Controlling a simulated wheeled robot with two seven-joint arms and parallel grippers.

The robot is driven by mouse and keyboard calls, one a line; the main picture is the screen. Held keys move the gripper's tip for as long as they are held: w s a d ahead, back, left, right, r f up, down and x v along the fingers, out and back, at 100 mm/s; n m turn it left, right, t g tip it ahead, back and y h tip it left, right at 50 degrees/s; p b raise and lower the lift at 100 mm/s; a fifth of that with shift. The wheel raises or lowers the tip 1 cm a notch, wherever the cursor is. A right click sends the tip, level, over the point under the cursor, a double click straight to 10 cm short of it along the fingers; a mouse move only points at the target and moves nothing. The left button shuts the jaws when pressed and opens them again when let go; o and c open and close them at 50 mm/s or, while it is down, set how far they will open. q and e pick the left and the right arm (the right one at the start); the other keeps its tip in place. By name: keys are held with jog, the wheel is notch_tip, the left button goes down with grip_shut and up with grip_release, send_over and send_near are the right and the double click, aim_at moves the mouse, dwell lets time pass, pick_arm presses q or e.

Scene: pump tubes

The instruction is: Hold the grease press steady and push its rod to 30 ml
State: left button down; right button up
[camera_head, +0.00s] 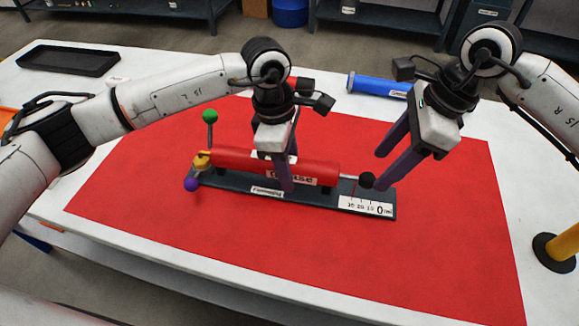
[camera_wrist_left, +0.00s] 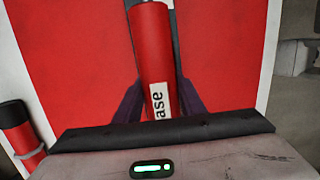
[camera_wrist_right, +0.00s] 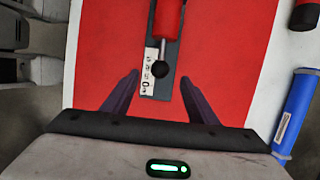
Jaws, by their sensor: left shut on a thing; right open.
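The grease press has a red barrel (camera_head: 232,160) labelled "Grease" and lies on a dark base (camera_head: 240,183). A rod with a black knob (camera_head: 367,180) sticks out of its right end, beside a white scale (camera_head: 367,206). In the right wrist view the knob (camera_wrist_right: 160,69) sits ahead of and between the fingertips.
A green ball (camera_head: 210,116) on a post and a purple ball (camera_head: 191,184) are at the press's left end. A blue cylinder (camera_head: 375,84) lies behind the red mat (camera_head: 250,260). A black tray (camera_head: 68,59) sits at the back left. The mat's front is clear.

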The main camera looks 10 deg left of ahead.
pick_arm(q)
jog(key=shift+r, duration=0.1)
jog(key=c, duration=1.1)
grip_release()
jog(key=r, duration=0.4)
jog(key=a+r, duration=0.1)
jog(key=r, duration=0.7)
jog(key=shift+a, duration=0.4)
